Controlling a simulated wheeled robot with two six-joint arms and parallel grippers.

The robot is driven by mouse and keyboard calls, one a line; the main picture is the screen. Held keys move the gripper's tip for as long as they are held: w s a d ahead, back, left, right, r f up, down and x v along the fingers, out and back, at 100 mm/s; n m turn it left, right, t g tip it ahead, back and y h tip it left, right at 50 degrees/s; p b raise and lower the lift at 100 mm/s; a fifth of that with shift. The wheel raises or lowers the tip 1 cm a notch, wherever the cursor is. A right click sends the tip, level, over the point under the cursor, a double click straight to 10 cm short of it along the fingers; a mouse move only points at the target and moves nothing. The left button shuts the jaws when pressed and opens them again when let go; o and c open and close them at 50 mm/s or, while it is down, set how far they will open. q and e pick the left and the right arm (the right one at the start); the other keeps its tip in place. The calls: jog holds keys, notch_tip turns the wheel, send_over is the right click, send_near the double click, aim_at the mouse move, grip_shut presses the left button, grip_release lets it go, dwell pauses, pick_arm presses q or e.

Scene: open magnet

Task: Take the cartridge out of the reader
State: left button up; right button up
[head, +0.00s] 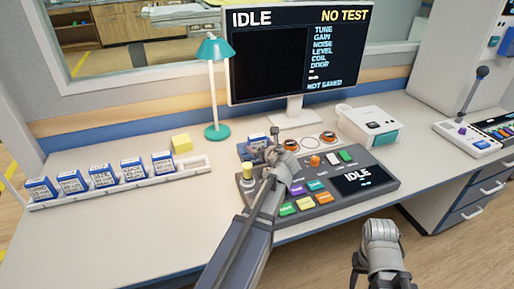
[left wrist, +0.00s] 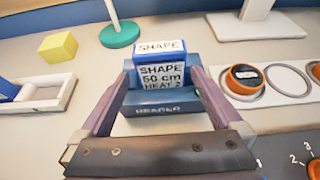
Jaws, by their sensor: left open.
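The cartridge is a blue block with a white label reading SHAPE 50 cm (left wrist: 162,75). In the head view the cartridge (head: 257,140) shows just behind my left gripper (head: 272,152). My left gripper is open, with one finger on each side of the cartridge in the left wrist view (left wrist: 160,80). I cannot tell whether the fingers touch it. My right gripper (head: 380,230) is off the front edge of the desk, away from the reader; its fingers are unclear.
A white rack (head: 120,187) with several similar blue cartridges stands at the left. A yellow block (head: 181,143) and a teal lamp (head: 217,131) are behind it. A button console (head: 330,187) lies right of the reader. The monitor (head: 300,55) reads IDLE.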

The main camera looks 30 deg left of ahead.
aim_at(258, 144)
pick_arm(q)
jog(key=shift+b+x, duration=1.05)
jog(key=shift+x, duration=1.75)
jog(key=shift+d, duration=0.15)
jog(key=c, duration=1.2)
jog(key=shift+o, duration=0.2)
notch_tip(258, 144, up, 10)
jog(key=p, duration=1)
